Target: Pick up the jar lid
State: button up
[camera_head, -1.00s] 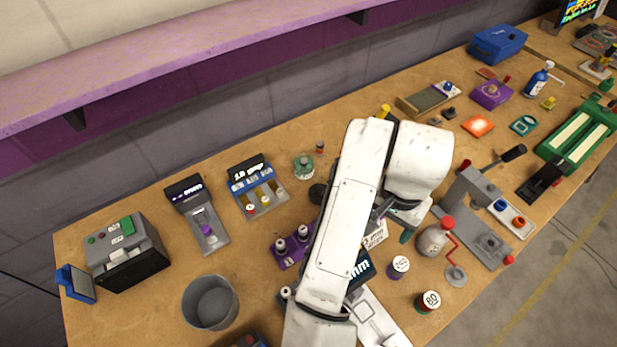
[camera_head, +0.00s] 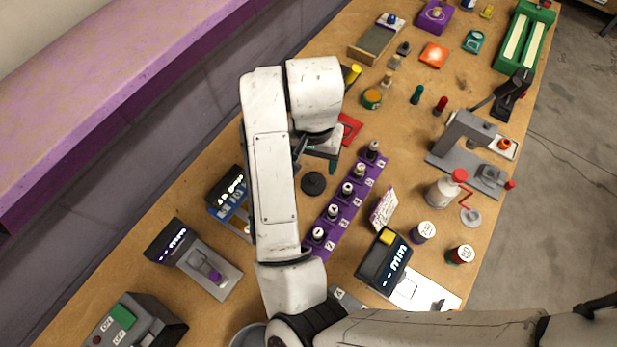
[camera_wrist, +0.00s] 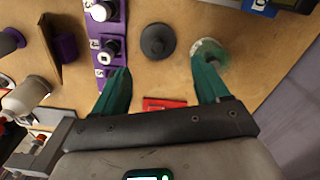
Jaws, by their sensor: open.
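The jar lid (camera_head: 313,183) appears as a dark grey disc with a small raised middle, lying flat on the wooden bench right of my arm. In the wrist view the lid (camera_wrist: 157,41) lies beyond the fingertips, roughly centred between them and untouched. My gripper (camera_wrist: 163,72) is open and empty, its teal fingers spread wide. A pale greenish jar (camera_wrist: 211,50) is partly hidden behind the right finger in that view. In the head view my arm hides part of the gripper.
A purple rack (camera_head: 345,205) with several dark-and-white pieces stands close to the lid's right; it also shows left of the lid in the wrist view (camera_wrist: 108,30). A red flat piece (camera_wrist: 164,104) lies below the lid there. Bare wood lies around the lid.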

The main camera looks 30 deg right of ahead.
aim_at(314, 179)
notch_tip(314, 179, down, 3)
jog(key=shift+r, duration=0.15)
jog(key=shift+s+f+p, duration=0.2)
jog(key=shift+f+p, duration=0.55)
jog(key=shift+f, duration=1.85)
jog(key=shift+c, duration=0.3)
jog(key=c, duration=0.6)
